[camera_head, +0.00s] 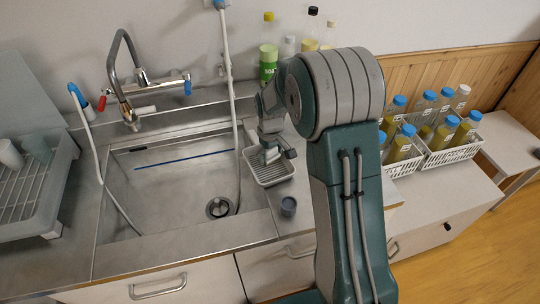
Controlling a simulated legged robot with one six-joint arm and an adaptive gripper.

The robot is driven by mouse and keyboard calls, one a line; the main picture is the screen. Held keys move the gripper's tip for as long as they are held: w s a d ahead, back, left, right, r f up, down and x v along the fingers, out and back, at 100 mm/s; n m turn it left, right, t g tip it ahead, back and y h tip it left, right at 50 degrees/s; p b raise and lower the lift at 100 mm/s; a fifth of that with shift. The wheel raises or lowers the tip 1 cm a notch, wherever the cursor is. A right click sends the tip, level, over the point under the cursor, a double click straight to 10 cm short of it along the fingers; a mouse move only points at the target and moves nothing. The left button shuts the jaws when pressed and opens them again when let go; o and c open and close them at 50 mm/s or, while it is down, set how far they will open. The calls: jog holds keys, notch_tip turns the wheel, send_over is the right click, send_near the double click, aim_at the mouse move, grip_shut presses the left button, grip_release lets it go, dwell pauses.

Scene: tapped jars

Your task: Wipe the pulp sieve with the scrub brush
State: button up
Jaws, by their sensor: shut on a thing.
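My gripper (272,154) is at the right edge of the sink, just above a small pale slatted tray (270,176). It is shut on a small pale thing, which looks like the scrub brush but is mostly hidden by the fingers. I cannot tell whether it touches the tray. No pulp sieve can be clearly made out; the slatted tray may be it. A small dark grey cup (288,206) stands on the counter in front of the tray.
The steel sink (180,190) is left of my gripper, with a tap (130,90) and hanging hoses. A dish rack (30,195) stands far left. Bottles (268,62) stand behind my arm. White crates (455,154) of blue-capped bottles are at the right.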

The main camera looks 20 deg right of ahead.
aim_at(282, 162)
jog(key=shift+s+d, duration=0.1)
jog(key=shift+s+d, duration=0.4)
jog(key=shift+d, duration=0.4)
jog(key=shift+s+d, duration=0.35)
jog(key=shift+d, duration=0.45)
jog(key=shift+s+a+f, duration=0.1)
jog(key=shift+s+a, duration=0.35)
jog(key=shift+s, duration=0.5)
jog(key=shift+s+a+r, duration=0.1)
jog(key=shift+s+a, duration=0.35)
jog(key=shift+s, duration=0.5)
jog(key=shift+s+a+f, duration=0.1)
jog(key=shift+s+a, duration=0.35)
jog(key=shift+s, duration=0.5)
jog(key=shift+s+a, duration=0.45)
jog(key=shift+s, duration=0.5)
jog(key=shift+s+a, duration=0.4)
jog(key=shift+s, duration=0.5)
jog(key=shift+s+a, duration=0.45)
jog(key=shift+s, duration=0.5)
